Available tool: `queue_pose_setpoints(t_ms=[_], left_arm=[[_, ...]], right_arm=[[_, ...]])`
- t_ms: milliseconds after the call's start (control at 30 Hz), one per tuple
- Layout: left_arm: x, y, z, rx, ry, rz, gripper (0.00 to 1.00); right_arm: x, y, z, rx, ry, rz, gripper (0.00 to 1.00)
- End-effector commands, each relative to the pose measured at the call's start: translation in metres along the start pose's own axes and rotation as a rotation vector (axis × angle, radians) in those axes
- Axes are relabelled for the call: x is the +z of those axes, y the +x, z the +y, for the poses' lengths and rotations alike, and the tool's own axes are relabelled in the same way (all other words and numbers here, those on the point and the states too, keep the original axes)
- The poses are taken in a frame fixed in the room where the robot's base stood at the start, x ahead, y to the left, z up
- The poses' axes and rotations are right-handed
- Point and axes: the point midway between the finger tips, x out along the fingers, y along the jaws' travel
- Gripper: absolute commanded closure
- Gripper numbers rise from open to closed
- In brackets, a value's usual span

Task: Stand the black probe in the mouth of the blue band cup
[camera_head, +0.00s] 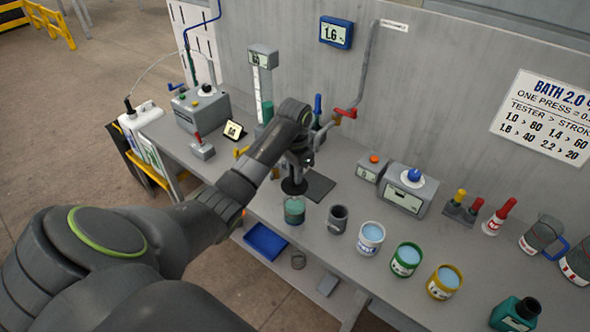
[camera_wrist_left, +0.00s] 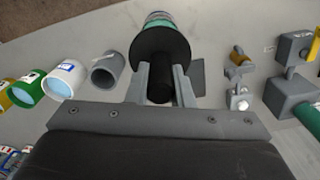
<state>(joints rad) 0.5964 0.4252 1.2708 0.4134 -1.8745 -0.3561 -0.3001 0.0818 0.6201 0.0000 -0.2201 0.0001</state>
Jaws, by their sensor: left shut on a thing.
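My left gripper (camera_head: 297,168) is shut on the black probe (camera_head: 294,186), a black handle with a wide round disc at its lower end. In the left wrist view the fingers (camera_wrist_left: 160,88) clasp the probe's handle (camera_wrist_left: 160,70). The disc is just above a clear jar of teal liquid (camera_head: 294,212); I cannot tell whether anything of the probe reaches into it. The blue band cup (camera_head: 371,239), white with pale blue liquid, stands upright on the bench to the right; it also shows in the left wrist view (camera_wrist_left: 66,79). My right gripper is not in view.
A dark grey empty cup (camera_head: 338,220) stands between the jar and the blue band cup. A green cup (camera_head: 406,260) and a yellow cup (camera_head: 444,283) are to the right. A grey box with a blue button (camera_head: 405,190) stands behind. A dark mat (camera_head: 318,186) lies behind the jar.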

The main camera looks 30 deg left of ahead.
Motion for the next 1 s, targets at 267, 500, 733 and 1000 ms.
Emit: queue_pose_setpoints(t_ms=[267,500,733,1000], left_arm=[[0.000,0.013,0.000,0.001,0.000,-0.001,1.00],[0.000,0.024,0.000,0.001,0.000,-0.001,1.00],[0.000,0.035,0.000,0.000,0.001,0.001,1.00],[0.000,0.046,0.000,0.000,0.001,0.000,1.00]], right_arm=[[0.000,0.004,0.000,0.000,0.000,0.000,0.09],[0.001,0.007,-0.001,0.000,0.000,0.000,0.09],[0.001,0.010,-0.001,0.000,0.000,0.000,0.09],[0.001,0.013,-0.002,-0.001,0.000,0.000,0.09]])
